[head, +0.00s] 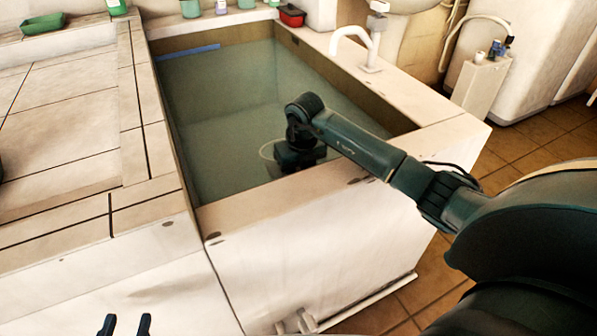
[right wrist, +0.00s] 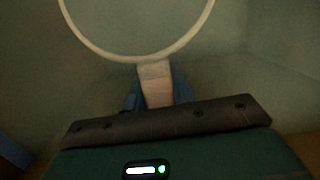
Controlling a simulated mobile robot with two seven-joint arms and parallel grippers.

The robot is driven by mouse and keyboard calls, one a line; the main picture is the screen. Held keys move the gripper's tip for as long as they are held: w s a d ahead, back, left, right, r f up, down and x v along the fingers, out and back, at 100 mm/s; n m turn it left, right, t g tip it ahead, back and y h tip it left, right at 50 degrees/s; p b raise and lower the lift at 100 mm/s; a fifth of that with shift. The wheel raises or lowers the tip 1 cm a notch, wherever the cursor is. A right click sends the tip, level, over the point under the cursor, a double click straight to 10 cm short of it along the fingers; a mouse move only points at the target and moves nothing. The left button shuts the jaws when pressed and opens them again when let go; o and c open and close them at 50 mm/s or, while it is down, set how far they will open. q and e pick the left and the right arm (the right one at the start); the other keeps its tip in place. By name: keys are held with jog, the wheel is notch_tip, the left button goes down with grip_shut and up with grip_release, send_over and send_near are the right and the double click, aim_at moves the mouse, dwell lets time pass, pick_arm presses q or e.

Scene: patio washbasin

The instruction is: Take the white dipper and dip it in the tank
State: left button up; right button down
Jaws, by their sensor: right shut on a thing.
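The tank (head: 408,118) is a pale stone basin with murky greenish water (head: 235,95) in it. My right arm reaches over its near right rim, and my right gripper (head: 299,157) points down inside the tank. The gripper is shut on the handle of the white dipper (right wrist: 155,78). The dipper's round rim shows ahead of the fingers in the right wrist view, its top cut off. In the head view only a thin pale arc of the dipper (head: 263,151) shows beside the gripper. How deep it sits is hard to tell. My left gripper (head: 126,326) is open and empty at the bottom edge.
A white tap (head: 358,45) stands on the tank's right rim. A red container (head: 291,15) and green bottles sit along the far rim. A green tray (head: 43,23) lies far left. The tiled counter (head: 60,110) on the left is mostly clear.

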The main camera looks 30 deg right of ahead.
jog(key=shift+r, duration=0.15)
jog(key=shift+r+p, duration=0.4)
jog(key=shift+r, duration=0.15)
jog(key=shift+r+t+p, duration=0.65)
jog(key=shift+r+t, duration=0.05)
jog(key=shift+r, duration=0.25)
jog(key=shift+r+p, duration=1.95)
jog(key=shift+r, duration=0.55)
